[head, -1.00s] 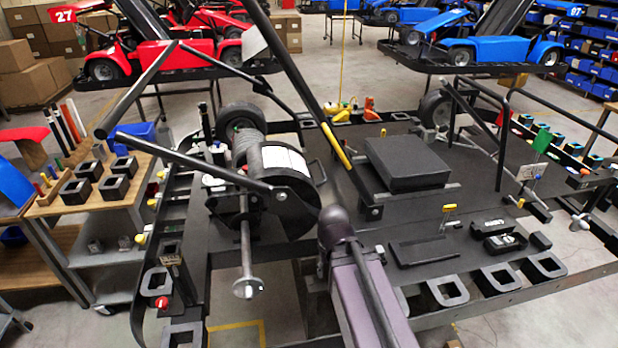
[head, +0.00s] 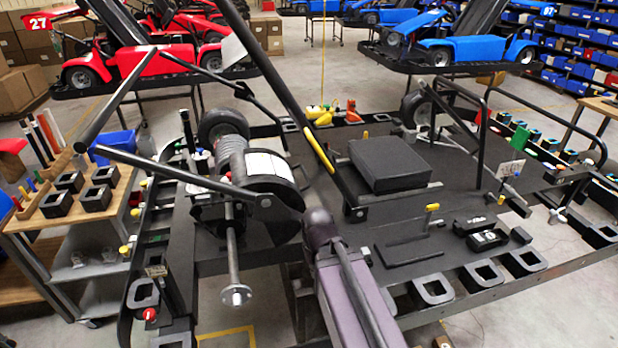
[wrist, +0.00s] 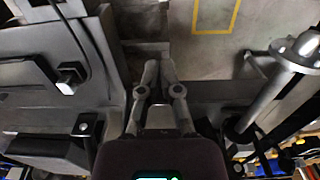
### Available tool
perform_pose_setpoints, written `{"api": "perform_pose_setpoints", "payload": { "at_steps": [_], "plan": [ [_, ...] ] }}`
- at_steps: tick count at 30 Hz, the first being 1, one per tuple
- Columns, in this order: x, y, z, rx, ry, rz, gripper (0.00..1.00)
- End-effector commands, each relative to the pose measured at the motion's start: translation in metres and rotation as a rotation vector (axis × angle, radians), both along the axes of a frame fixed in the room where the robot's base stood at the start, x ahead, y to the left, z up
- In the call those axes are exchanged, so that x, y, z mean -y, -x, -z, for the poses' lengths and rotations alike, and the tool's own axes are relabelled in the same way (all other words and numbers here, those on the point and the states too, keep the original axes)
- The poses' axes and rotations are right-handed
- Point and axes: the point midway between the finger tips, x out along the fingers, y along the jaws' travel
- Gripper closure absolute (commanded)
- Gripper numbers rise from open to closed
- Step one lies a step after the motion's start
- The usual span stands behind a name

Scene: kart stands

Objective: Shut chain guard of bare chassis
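The bare chassis (head: 223,262) is a dark flat frame filling the middle of the head view. On its left side is a black rounded cover (head: 283,218) with a white panel on top, beside a ribbed engine part; it looks like the chain guard, but I cannot tell for sure or how far it is shut. In the wrist view my gripper (wrist: 158,66) points at the chassis edge and the floor, its two fingers together with nothing seen between them. In the head view my arm rises from the bottom, and the fingers are hidden.
A metal rod with a round flange (head: 235,294) sticks out toward me; it is close on the right in the wrist view (wrist: 298,48). Long black bars cross above the chassis, one with a yellow grip (head: 319,150).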

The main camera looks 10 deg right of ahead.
Motion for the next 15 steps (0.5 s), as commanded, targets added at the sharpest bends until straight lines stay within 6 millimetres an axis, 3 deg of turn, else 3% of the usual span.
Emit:
{"api": "perform_pose_setpoints", "payload": {
  "at_steps": [1, 15],
  "plan": [
    [0.0, -0.001, -0.013, 0.002, 0.0, 0.0, 1.0],
    [0.0, -0.011, -0.097, 0.024, -0.001, 0.004, 1.0]
  ]
}}
